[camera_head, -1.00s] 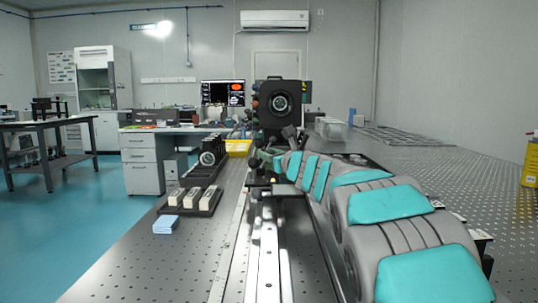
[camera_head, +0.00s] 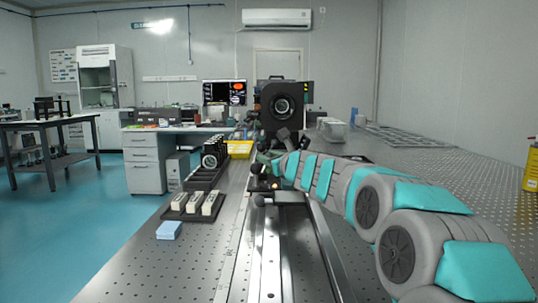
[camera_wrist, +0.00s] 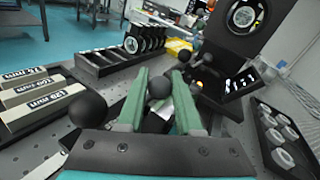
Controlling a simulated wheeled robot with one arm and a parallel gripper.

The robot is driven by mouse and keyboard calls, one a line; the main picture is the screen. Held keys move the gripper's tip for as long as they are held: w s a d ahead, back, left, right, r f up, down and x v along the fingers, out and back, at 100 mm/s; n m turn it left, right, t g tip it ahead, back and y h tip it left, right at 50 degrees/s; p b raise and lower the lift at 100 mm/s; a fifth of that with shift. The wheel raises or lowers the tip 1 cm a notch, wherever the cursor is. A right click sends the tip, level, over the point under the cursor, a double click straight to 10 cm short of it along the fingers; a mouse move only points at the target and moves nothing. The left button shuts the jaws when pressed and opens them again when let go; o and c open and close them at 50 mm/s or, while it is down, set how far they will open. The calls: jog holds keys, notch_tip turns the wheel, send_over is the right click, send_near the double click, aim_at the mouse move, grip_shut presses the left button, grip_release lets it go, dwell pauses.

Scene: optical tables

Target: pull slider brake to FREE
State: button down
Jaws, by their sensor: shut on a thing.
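In the wrist view my gripper (camera_wrist: 159,76) has two green fingers closed around a dark ball knob (camera_wrist: 159,88). Part of the knob's stem and what it joins are hidden between the fingers. A second black ball knob (camera_wrist: 87,107) stands just left of the left finger, apart from it. It also shows low by the rail in the head view (camera_head: 258,200). The slider's metal rail (camera_head: 268,255) runs toward the camera below. In the head view my fingers are small and mostly hidden by my arm. No FREE marking is readable.
A black lens mount (camera_head: 282,105) stands beyond my gripper. More dark knobs (camera_wrist: 207,60) stand ahead. A dark tray (camera_wrist: 285,135) lies at right.

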jog(key=shift+a+r+n+g+h+p, duration=0.3)
jog(key=shift+n+p, duration=0.5)
jog(key=shift+p, duration=0.8)
jog(key=shift+a+f+n+g+h, duration=0.3)
jog(key=shift+n, duration=0.2)
jog(key=c, duration=0.6)
grip_release()
jog(key=shift+f, duration=0.1)
jog(key=shift+d+m, duration=0.1)
jog(key=shift+m, duration=0.3)
jog(key=d+m+y+b, duration=0.1)
jog(key=b, duration=0.2)
jog(key=shift+f+t, duration=0.3)
jog(key=shift+t, duration=0.1)
jog(key=shift+d+r+m+t+b, duration=0.35)
jog(key=shift+m+b, duration=0.25)
jog(key=shift+b, duration=0.4)
jog(key=shift+d+f+m+b, duration=0.1)
jog(key=shift+f+m+b, duration=0.15)
jog(key=shift+b, duration=0.2)
